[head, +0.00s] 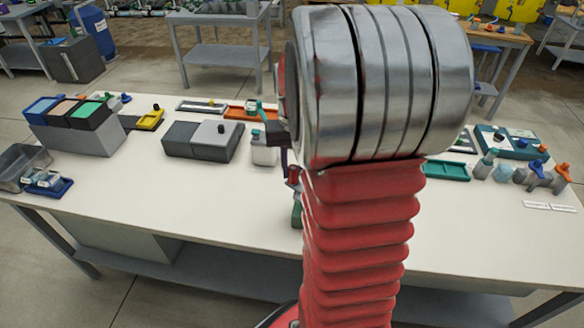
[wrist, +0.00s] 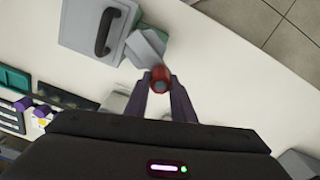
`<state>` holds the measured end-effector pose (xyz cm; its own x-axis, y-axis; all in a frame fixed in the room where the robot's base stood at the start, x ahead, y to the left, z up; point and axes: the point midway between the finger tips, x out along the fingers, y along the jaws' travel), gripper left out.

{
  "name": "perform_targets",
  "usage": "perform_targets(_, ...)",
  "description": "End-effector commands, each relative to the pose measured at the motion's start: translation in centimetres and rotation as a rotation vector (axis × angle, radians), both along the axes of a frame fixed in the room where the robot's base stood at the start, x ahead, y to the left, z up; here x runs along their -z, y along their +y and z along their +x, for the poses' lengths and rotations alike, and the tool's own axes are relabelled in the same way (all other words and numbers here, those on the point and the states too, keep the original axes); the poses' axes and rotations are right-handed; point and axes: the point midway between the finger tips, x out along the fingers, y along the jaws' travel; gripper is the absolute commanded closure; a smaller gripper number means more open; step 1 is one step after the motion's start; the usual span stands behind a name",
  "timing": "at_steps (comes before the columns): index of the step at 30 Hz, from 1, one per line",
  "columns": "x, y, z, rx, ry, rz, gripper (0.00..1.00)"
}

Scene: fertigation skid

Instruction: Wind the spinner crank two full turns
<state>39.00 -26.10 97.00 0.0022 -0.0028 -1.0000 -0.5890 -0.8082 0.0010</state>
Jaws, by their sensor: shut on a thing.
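My gripper (wrist: 161,86) shows in the wrist view with its two dark purple fingers closed on a round red knob (wrist: 160,75), which looks like the spinner crank's grip. A grey, angular block (wrist: 146,47) lies just beyond the knob; I cannot tell whether it is the spinner's body or how the crank joins it. In the head view my own arm covers most of the spinner area, and only a small red part (head: 293,177) and dark finger pieces show at its left edge. The crank's angle cannot be read there.
A grey box with a black handle (wrist: 107,32) stands close by in the wrist view. In the head view, a white bottle (head: 264,151) and a grey two-part box (head: 181,139) stand left of my arm. The white table's (head: 150,215) front left is clear.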

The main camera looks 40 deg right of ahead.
Motion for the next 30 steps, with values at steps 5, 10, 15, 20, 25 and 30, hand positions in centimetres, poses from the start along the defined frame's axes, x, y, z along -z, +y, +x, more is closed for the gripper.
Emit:
perform_targets(5, 0.2, -0.3, -0.4, 0.002, 0.009, 0.004, 0.90)
perform_targets(10, 0.3, -1.4, -0.7, 0.001, 0.011, 0.004, 0.88)
perform_targets(15, 0.3, -2.1, -0.8, 0.001, 0.009, 0.004, 0.88)
perform_targets(20, 0.3, -2.2, -0.7, 0.000, 0.008, 0.003, 0.88)
perform_targets(25, 0.2, -2.2, -0.6, 0.000, 0.005, 0.003, 0.88)
perform_targets(30, 0.1, -2.8, -0.9, 0.000, 0.004, 0.002, 0.89)
